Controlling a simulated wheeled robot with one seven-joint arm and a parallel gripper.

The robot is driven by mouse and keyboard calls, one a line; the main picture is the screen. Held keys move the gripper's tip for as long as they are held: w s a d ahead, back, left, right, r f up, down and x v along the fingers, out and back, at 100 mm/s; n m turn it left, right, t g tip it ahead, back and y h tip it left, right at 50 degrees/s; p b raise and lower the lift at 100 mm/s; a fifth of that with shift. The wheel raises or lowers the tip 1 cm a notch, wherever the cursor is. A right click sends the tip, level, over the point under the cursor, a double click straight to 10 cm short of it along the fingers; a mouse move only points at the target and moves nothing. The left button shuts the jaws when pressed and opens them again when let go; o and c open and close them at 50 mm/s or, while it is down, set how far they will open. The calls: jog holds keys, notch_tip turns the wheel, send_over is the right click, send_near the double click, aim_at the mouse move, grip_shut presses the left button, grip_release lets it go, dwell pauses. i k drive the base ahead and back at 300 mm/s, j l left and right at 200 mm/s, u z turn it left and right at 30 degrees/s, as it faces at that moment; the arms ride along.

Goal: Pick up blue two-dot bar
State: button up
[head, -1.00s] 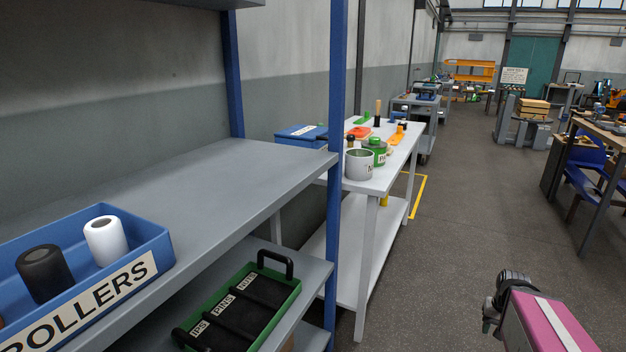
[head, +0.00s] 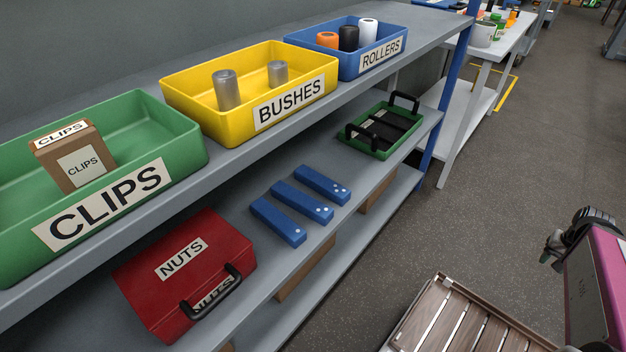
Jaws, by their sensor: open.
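Three blue bars lie side by side on the middle shelf: a left bar (head: 278,221), a middle bar (head: 301,202) and a right bar (head: 322,185). Each has pale dots at its front end. The middle bar seems to show two dots and the left bar one, but the dots are too small to count surely. My gripper (head: 564,236), dark grey at the end of my pink arm, is at the right edge, open and well away from the bars. Its fingertips are hard to make out.
A red NUTS case (head: 188,275) stands left of the bars, and a green black-handled tray (head: 378,137) behind them. Above are the green CLIPS bin (head: 180,130), yellow BUSHES bin (head: 190,115) and blue ROLLERS bin (head: 345,62). A blue post (head: 447,98) edges the shelf. Floor (head: 470,240) is open.

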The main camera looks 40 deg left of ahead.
aim_at(321, 213)
jog(key=k+u, duration=0.15)
jog(key=k, duration=0.25)
jog(key=k+j+u, duration=0.1)
jog(key=k, duration=0.3)
jog(key=k+j+u, duration=0.15)
jog(key=k, duration=0.25)
jog(key=j+u, duration=0.1)
jog(key=u, duration=1.1)
